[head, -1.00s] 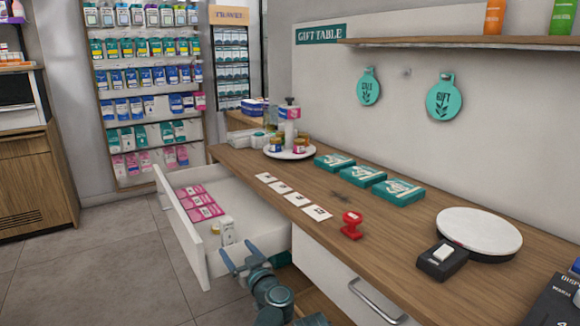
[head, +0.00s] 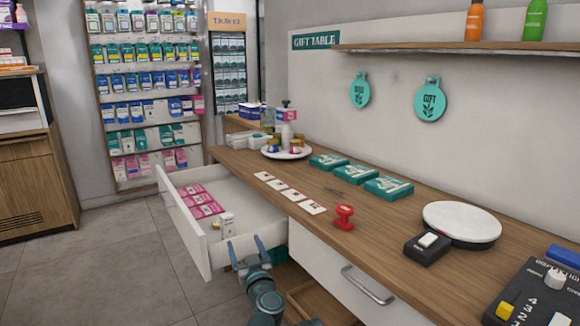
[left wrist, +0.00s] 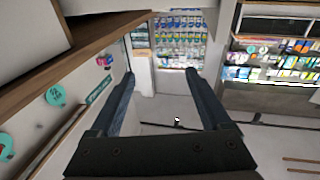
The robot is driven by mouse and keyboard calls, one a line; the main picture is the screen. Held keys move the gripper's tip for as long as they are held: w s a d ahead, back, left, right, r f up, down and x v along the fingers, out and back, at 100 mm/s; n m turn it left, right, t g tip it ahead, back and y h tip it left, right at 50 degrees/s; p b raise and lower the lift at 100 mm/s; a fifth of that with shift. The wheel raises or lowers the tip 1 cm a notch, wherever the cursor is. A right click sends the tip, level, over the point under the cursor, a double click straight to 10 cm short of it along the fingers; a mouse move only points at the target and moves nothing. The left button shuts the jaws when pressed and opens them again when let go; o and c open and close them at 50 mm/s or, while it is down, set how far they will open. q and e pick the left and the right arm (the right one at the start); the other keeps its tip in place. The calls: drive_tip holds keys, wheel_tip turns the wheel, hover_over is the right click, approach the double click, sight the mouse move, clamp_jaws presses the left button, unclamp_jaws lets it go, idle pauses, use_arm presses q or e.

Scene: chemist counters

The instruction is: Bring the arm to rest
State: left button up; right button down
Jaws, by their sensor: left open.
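My left gripper (head: 246,248) is open and empty in the head view. It is at the front right end of the open white drawer (head: 184,222), over or just outside its rim; I cannot tell whether it touches. Its two dark fingers also show apart in the left wrist view (left wrist: 160,75), with nothing between them. My right gripper is in neither view.
The drawer holds pink packets (head: 203,203) and a small white item (head: 227,224). The wooden counter (head: 325,228) carries cards, a red stamp (head: 344,217), teal boxes (head: 388,187) and a round white plate (head: 462,221). Floor left of the drawer is clear.

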use_arm(q)
drive_tip(key=d+f+m+g+h, duration=0.2)
drive_tip(key=d+f+m+h, duration=0.3)
drive_tip(key=d+m+h, duration=0.55)
drive_tip(key=s+a+f+n+g+h, duration=0.1)
drive_tip(key=s+f+n+g+h, duration=0.1)
drive_tip(key=s+f+g, duration=0.3)
drive_tip(key=s+a+f+n+g+y, duration=0.5)
drive_tip(key=s+a+f+g, duration=0.5)
drive_tip(key=s+a+f, duration=0.5)
drive_tip(key=s+d+r+m+g+y, duration=0.1)
drive_tip(key=s+d+m, duration=0.25)
drive_tip(key=d, duration=0.25)
drive_tip(key=s+d+m+y, duration=0.1)
drive_tip(key=s+d+m, duration=0.1)
drive_tip(key=s+d, duration=0.3)
wheel_tip(320, 180, up, 29)
drive_tip(key=p, duration=2.9)
drive_tip(key=shift+w+d+n, duration=0.3)
drive_tip(key=shift+w+d, duration=0.15)
